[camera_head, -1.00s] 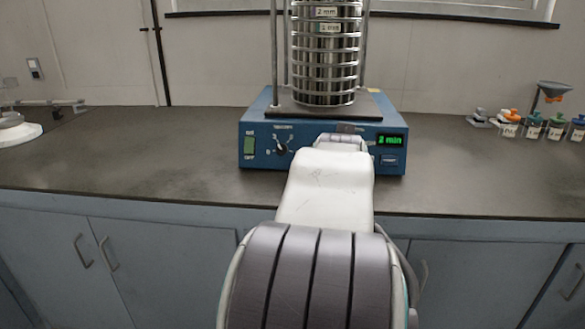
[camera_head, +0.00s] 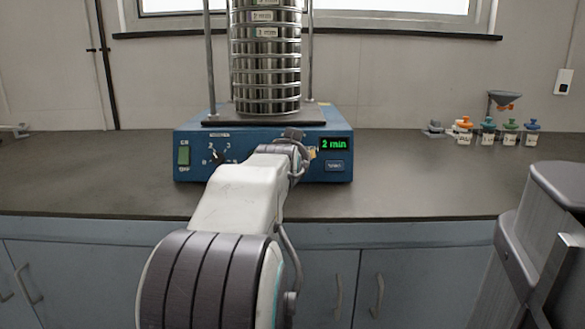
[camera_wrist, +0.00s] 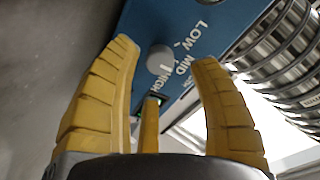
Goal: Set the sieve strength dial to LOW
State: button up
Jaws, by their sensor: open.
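The strength dial is a round grey knob (camera_wrist: 160,60) on the blue panel (camera_wrist: 150,18), with LOW, MID and HIGH printed beside it in white. I cannot make out clearly where its pointer stands. My gripper (camera_wrist: 166,53) is open, with yellow fingers on both sides of the knob in the wrist view. A further yellow part shows low between them. I cannot tell whether any finger touches the knob. In the head view the sieve shaker (camera_head: 190,140) stands on the counter. My arm's end is at its front panel and hides the strength dial.
A black numbered dial (camera_head: 218,157) and a green switch (camera_head: 184,154) are on the panel's left. A green display (camera_head: 333,144) reads 2 min at right. A steel sieve stack (camera_head: 266,70) stands on top. Small capped jars (camera_head: 487,132) are at the right; the counter (camera_head: 400,185) between is clear.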

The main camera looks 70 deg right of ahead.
jog(key=shift+b+x, duration=0.6)
jog(key=shift+x, duration=1.3)
grip_shut()
